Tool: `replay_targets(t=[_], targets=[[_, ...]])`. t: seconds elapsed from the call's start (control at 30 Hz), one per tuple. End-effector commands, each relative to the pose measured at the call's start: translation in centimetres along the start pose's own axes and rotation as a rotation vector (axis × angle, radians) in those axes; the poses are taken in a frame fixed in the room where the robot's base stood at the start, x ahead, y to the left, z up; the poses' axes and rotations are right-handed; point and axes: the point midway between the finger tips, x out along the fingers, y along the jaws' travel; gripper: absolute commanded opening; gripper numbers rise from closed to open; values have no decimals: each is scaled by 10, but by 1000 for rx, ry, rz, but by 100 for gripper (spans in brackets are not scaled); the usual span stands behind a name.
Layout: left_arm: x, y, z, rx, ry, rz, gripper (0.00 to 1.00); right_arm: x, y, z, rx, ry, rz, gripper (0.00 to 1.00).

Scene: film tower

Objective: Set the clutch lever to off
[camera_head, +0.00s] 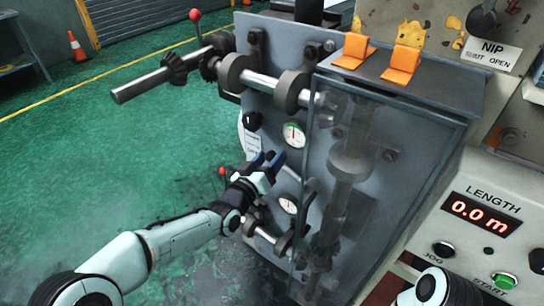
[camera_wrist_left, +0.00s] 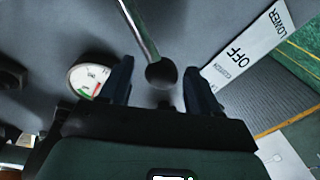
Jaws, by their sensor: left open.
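A label plate with OFF and LOWER on it (camera_wrist_left: 245,45) is at the right in my left wrist view; its smaller word is hard to read. A thin metal rod (camera_wrist_left: 138,28) runs down from the top edge to a dark round end (camera_wrist_left: 161,75). I cannot tell for sure whether this is the clutch lever. My left gripper (camera_wrist_left: 158,88) is open, with the dark round end between or just beyond its fingertips; contact is unclear. In the head view the left gripper (camera_head: 267,160) is at the grey machine panel, and a red ball knob (camera_head: 222,171) shows left of it.
Gauges (camera_head: 293,135) sit on the panel near the gripper. A black knob (camera_head: 252,120) is above it. Shafts with rollers (camera_head: 262,83) stick out higher up. A LENGTH display (camera_head: 482,214) is at right. The green floor (camera_head: 110,140) at left is clear near the machine.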

Motion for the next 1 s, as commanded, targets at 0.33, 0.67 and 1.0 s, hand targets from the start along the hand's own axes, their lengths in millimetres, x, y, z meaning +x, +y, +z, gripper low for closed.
replay_targets(t=[0.33,0.67,1.0], targets=[[19,0,0,0,0,-1,62,2,1,-3,1,8,1,43],[18,0,0,0,0,-1,13,2,1,-3,1,8,1,43],[20,2,3,-9,-2,-1,0,2,1,-3,1,10,1,43]])
